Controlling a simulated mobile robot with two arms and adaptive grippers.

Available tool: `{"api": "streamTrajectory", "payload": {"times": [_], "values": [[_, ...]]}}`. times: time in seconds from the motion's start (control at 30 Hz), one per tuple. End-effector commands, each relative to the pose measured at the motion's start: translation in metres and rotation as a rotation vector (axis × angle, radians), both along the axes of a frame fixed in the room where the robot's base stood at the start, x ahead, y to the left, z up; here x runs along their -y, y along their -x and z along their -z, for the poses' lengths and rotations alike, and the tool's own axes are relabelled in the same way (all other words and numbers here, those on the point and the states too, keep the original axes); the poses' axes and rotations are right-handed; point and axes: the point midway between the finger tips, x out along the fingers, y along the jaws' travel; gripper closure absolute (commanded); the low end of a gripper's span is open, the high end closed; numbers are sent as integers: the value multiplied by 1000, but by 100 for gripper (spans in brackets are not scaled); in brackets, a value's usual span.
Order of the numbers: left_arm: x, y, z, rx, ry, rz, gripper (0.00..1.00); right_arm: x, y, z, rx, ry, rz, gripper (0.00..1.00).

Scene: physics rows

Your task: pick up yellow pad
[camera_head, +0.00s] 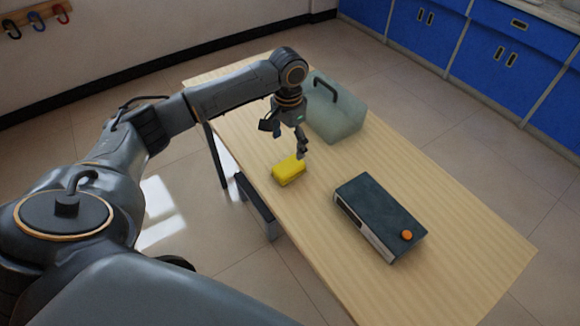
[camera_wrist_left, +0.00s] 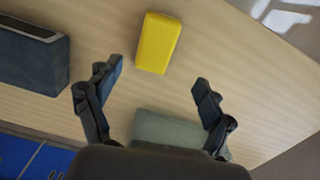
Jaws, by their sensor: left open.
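The yellow pad (camera_head: 288,171) lies flat on the wooden table near its left edge in the head view. It also shows in the left wrist view (camera_wrist_left: 158,43), upper middle, beyond the fingertips. My left gripper (camera_head: 301,152) points down just behind the pad, close to its far end. In the left wrist view my left gripper (camera_wrist_left: 158,80) has its two fingers spread wide with nothing between them. The pad is apart from both fingers in that view. My right gripper does not show.
A dark box with an orange knob (camera_head: 406,236) sits on the table (camera_head: 460,245) right of the pad. A pale green container with a dark handle (camera_head: 335,118) stands behind the gripper. Bare tabletop lies between pad and dark box. Blue cabinets (camera_head: 480,50) stand at the back.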

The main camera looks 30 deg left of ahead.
Motion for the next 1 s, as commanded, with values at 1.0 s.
{"api": "streamTrajectory", "payload": {"times": [1.0], "values": [[8, 2, 86, 3, 0, 0, 27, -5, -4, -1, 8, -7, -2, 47]]}}
